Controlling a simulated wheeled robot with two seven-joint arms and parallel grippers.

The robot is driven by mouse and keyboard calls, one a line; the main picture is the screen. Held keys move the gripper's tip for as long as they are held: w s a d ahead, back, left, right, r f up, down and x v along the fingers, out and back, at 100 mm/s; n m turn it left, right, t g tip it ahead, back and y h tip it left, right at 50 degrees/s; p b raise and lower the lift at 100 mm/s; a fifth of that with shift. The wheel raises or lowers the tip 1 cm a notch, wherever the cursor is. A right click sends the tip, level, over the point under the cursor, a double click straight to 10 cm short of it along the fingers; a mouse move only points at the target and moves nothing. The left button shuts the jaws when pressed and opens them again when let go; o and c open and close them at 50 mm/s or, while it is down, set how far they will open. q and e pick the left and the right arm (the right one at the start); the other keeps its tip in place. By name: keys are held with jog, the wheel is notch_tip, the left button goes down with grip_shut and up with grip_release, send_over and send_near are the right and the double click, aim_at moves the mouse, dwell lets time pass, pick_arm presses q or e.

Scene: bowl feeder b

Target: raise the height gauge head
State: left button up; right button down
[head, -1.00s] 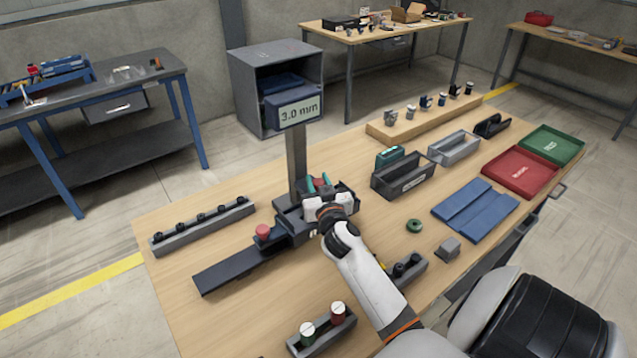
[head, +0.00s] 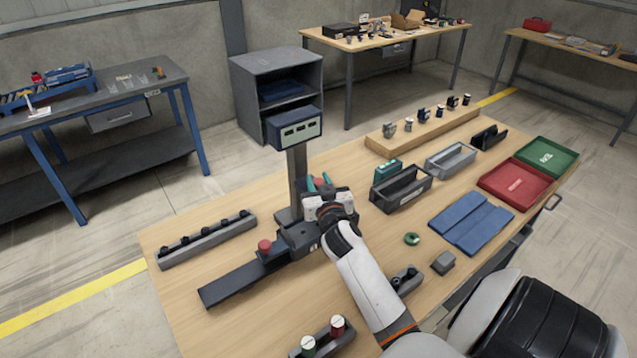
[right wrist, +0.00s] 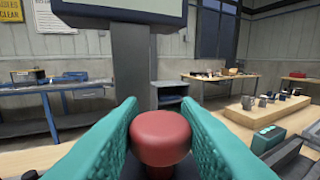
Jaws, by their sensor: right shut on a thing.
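The height gauge stands on the table, with a dark upright column (head: 296,180) and a display box (head: 293,129) on top. The display shows dashes. My right gripper (head: 319,183) is at the gauge head in front of the column. In the right wrist view its two teal fingers are shut on a red round knob (right wrist: 161,137), one on each side. The gripper and my arm hide most of the head. My left gripper is not in view.
A grey rail with black pegs (head: 207,239) lies left of the gauge. To the right are a dark bin (head: 402,190), a green ring (head: 412,239), blue mats (head: 471,222), a red tray (head: 514,185) and a green tray (head: 548,158).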

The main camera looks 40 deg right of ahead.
jog(key=c, duration=1.4)
grip_release()
jog(key=shift+r, duration=0.5)
jog(key=o, duration=0.3)
jog(key=shift+f, duration=0.15)
jog(key=shift+s+a+f, duration=0.1)
jog(key=shift+s+f, duration=0.05)
jog(key=shift+s, duration=0.05)
jog(key=b+v, duration=0.3)
jog(key=v, duration=0.8)
jog(key=shift+s, duration=0.35)
jog(key=shift+a, duration=0.1)
